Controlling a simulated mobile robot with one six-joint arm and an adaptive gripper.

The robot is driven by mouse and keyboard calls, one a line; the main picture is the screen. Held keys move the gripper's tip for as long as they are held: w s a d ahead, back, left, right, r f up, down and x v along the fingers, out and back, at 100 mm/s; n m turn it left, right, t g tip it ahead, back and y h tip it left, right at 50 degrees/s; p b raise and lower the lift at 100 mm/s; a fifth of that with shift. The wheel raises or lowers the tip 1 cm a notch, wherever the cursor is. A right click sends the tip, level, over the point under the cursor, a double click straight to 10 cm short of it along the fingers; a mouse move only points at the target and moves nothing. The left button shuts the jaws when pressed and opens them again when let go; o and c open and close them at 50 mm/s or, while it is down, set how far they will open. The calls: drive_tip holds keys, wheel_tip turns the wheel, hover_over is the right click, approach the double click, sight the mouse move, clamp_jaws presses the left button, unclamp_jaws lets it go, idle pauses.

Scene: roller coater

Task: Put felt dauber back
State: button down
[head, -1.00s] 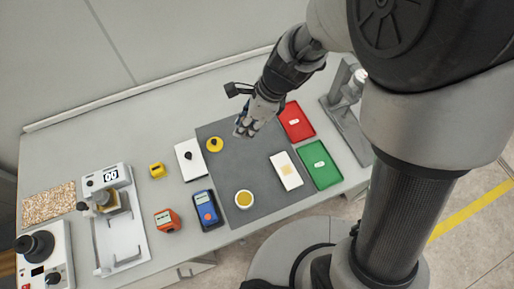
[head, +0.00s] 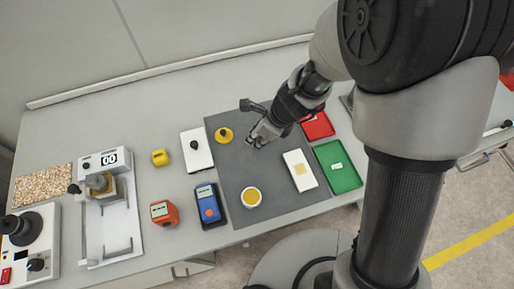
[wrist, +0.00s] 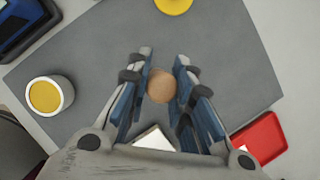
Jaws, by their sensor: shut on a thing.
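My gripper (head: 257,143) hangs over the grey mat (head: 235,165), to the right of the yellow lid (head: 224,135). In the wrist view, my gripper (wrist: 161,84) is shut on a round tan-topped thing, seen end-on, which I take for the felt dauber (wrist: 161,86). Its lower part is hidden, and I cannot tell its height above the mat. The round pot with yellow contents (head: 251,197) stands open at the mat's front; it also shows in the wrist view (wrist: 45,96). A white panel with a tan square (head: 300,170) lies right of the pot.
A red tray (head: 318,126), partly behind my arm, and a green tray (head: 338,166) lie at the right. A white plate with a black knob (head: 196,148), a blue meter (head: 208,205), an orange device (head: 163,213) and a yellow block (head: 159,157) stand left.

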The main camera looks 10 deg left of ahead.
drive_tip(key=shift+f+b, duration=1.35)
drive_tip(key=shift+f, duration=0.85)
drive_tip(key=shift+f, duration=0.25)
drive_tip(key=c, duration=1.4)
unclamp_jaws()
drive_tip(key=shift+r, duration=0.1)
drive_tip(key=shift+r, duration=0.1)
drive_tip(key=p+v, duration=0.6)
drive_tip(key=v, duration=0.6)
drive_tip(key=shift+p, duration=0.3)
drive_tip(key=shift+r, duration=0.1)
